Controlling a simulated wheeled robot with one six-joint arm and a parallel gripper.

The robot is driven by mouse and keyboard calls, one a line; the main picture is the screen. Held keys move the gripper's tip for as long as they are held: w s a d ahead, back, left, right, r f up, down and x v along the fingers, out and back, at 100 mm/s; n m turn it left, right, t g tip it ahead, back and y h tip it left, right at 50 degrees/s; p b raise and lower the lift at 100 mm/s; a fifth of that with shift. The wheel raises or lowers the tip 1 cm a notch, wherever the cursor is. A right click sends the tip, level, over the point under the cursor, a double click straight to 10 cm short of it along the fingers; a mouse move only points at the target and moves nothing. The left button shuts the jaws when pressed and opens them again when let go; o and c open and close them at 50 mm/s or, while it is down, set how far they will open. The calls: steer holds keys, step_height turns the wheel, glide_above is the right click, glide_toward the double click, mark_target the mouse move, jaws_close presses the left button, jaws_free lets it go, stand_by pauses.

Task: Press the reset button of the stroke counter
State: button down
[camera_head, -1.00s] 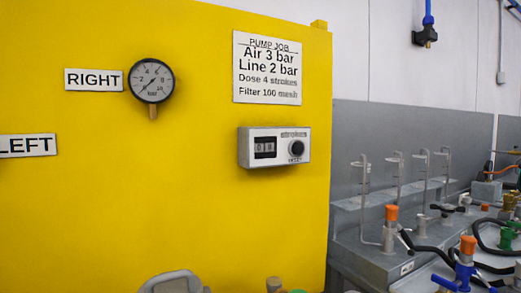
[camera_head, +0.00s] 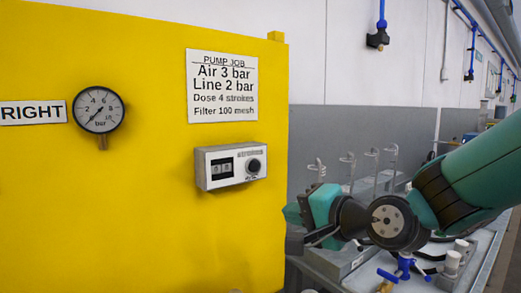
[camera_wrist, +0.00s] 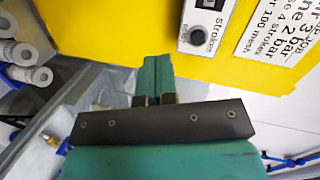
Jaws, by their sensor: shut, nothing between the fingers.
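The stroke counter (camera_head: 204,172) is a white box on the yellow panel, with a dark digit window at its left; its digits are too small to read surely. Its reset button (camera_head: 254,166) is a round black knob on the right of its face. In the wrist view the counter (camera_wrist: 222,12) is at the top edge, partly cut off, with the button (camera_wrist: 197,37) in full view. My gripper (camera_head: 291,214) is right of and below the counter in the head view, apart from it. Its teal fingers (camera_wrist: 155,68) are shut together and empty, and the button lies beyond them to the right.
The yellow panel (camera_head: 120,220) carries a pressure gauge (camera_head: 98,109), a RIGHT label (camera_head: 32,112) and the PUMP JOB sign (camera_head: 222,86). A grey bench (camera_head: 340,262) with wire holders and valves stands right of the panel, below my arm. The panel around the counter is clear.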

mark_target(254, 167)
steer(key=w+r+m+t, duration=0.1)
steer(key=w+d+r+m+t, duration=0.1)
steer(key=w+r+m+t+p, duration=0.1)
steer(key=w+r+m, duration=0.1)
steer(key=shift+d, duration=0.25)
steer(key=shift+w, duration=0.1)
steer(key=p+x, duration=0.2)
steer(key=x, duration=0.2)
steer(key=p+x, duration=0.3)
steer(key=x, duration=0.1)
steer(key=p+x, duration=0.2)
steer(key=x, duration=0.2)
steer(key=shift+w+a+r+p, duration=0.2)
steer(key=shift+w+r+p, duration=0.05)
steer(key=shift+w+p, duration=0.1)
steer(key=shift+w+a+f, duration=0.2)
steer(key=shift+w+a, duration=0.05)
steer(key=shift+w, duration=0.2)
